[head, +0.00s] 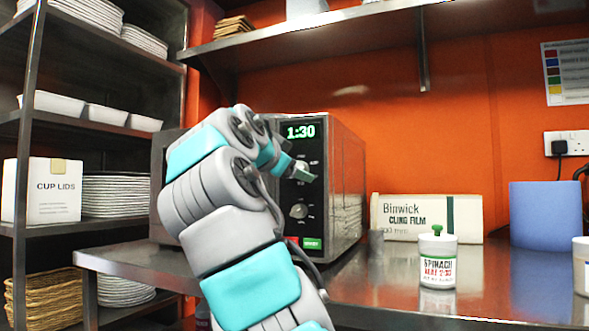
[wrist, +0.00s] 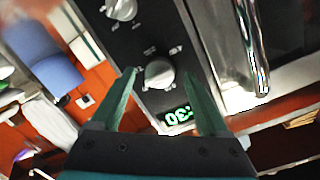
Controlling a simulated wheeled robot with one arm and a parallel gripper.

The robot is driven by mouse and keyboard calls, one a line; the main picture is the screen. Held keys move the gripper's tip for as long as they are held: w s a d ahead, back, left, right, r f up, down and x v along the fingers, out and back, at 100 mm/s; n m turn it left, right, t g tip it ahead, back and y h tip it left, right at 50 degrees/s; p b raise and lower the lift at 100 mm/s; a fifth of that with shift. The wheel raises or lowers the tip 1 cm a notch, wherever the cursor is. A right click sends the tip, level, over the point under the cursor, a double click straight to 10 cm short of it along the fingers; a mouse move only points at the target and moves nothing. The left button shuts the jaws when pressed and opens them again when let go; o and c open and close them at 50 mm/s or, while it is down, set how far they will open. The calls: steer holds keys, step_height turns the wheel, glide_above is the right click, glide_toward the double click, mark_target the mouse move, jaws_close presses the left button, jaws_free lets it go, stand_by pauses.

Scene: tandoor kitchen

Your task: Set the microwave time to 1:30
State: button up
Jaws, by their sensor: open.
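The microwave (head: 345,185) stands on the steel counter with its control panel facing me. Its green display (head: 300,132) reads 1:30. The display also shows, upside down, in the wrist view (wrist: 178,115). My gripper (head: 303,172) is in front of the panel's upper part, over the upper knob. In the wrist view my gripper (wrist: 158,60) is open, with one green finger on each side of the upper knob (wrist: 159,74). A small gap shows beside the knob; contact cannot be told. The lower knob (head: 299,211) is uncovered. My arm hides much of the microwave's front.
A blue object (head: 545,215) is farther right. A shelf rack with plates (head: 115,195) is at left. A steel shelf (head: 330,20) runs above.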

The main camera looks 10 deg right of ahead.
steer(key=v, duration=0.6)
steer(key=shift+s+a, duration=0.25)
steer(key=shift+s, duration=0.15)
